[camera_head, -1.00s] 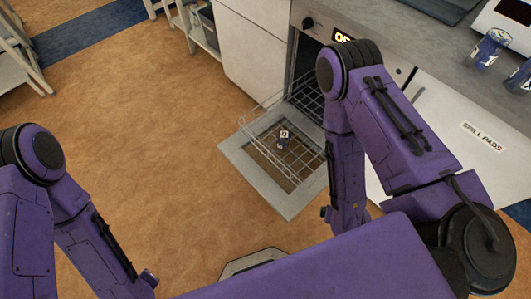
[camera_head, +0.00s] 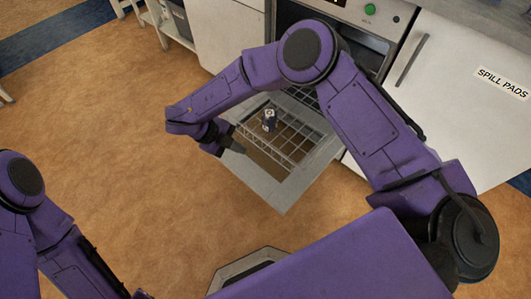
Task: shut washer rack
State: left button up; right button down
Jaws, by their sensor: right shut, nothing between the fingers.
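The washer (camera_head: 352,42) stands at the top centre with its door (camera_head: 285,193) folded down open. The wire rack (camera_head: 300,137) is pulled out over the open door. A small dark-and-white item (camera_head: 269,120) is on the rack. My right arm crosses in front of the washer opening and hides much of it and the back of the rack. My right gripper (camera_head: 239,151) is shut and empty, at the rack's front left side. I cannot tell whether it touches the rack. My left arm is at the lower left, and its gripper is out of the frame.
A white cabinet front labelled "SPILL PADS" (camera_head: 502,80) with a long handle is right of the washer. A white cabinet (camera_head: 228,30) is on its left. A pale shelf unit (camera_head: 160,22) stands further left. The brown floor (camera_head: 90,110) left of the door is clear.

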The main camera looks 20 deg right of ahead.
jog(key=b, duration=0.1)
send_near(277, 156)
notch_tip(277, 156, down, 3)
jog(key=s+a, duration=0.1)
jog(key=s, duration=0.1)
jog(key=d, duration=0.1)
jog(key=w+d, duration=0.1)
jog(key=d+f, duration=0.1)
jog(key=shift+w+d, duration=0.2)
jog(key=shift+d, duration=0.1)
jog(key=shift+r, duration=0.1)
